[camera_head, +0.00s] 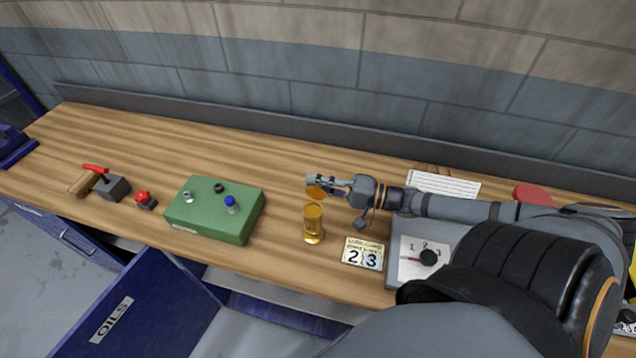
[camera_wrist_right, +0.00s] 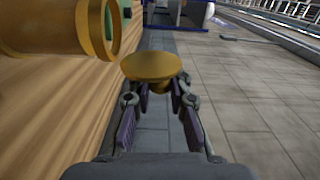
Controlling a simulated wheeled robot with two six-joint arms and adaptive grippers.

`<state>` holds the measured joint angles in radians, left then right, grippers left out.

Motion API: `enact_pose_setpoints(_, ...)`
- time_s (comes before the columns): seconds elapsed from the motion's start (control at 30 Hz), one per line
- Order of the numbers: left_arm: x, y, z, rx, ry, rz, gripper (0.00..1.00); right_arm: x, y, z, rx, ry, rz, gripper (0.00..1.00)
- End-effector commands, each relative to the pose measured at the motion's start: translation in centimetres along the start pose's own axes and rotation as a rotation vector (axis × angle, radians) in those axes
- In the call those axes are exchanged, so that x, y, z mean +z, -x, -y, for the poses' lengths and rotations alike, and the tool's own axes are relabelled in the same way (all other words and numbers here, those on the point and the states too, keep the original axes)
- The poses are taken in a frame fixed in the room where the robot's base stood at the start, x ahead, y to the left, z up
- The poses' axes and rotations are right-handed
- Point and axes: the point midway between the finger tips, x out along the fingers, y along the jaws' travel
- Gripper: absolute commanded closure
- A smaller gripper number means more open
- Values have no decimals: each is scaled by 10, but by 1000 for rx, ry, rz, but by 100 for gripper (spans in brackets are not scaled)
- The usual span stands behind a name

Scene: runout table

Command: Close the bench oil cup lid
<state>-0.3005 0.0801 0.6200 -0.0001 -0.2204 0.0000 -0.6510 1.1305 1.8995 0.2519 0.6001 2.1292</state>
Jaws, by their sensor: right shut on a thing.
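The brass bench oil cup (camera_head: 313,222) stands upright on the wooden bench, right of the green box. Its round brass lid (camera_head: 317,191) is raised above the cup mouth, so the cup is open. My right gripper (camera_head: 326,183) is at the lid, above the cup, its arm coming in from the right. In the right wrist view the cup (camera_wrist_right: 60,28) lies sideways at the upper left with its open rim facing the lid (camera_wrist_right: 152,65). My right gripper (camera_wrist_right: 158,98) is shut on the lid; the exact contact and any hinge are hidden. My left gripper is out of view.
A green box (camera_head: 215,212) with knobs stands left of the cup. A number plate (camera_head: 363,253) and a grey dial panel (camera_head: 412,268) are to its right. A red button (camera_head: 144,199) and a red-handled lever block (camera_head: 113,187) are further left. Bench behind the cup is clear.

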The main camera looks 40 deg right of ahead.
Motion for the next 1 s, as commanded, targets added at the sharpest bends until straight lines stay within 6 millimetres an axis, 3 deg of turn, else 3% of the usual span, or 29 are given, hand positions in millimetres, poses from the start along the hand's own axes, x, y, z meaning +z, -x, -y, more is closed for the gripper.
enact_pose_setpoints(0.37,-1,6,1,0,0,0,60,5,0,3,1,125,-1,100)
enact_pose_setpoints(1.0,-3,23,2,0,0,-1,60,30,1,6,4,715,0,100)
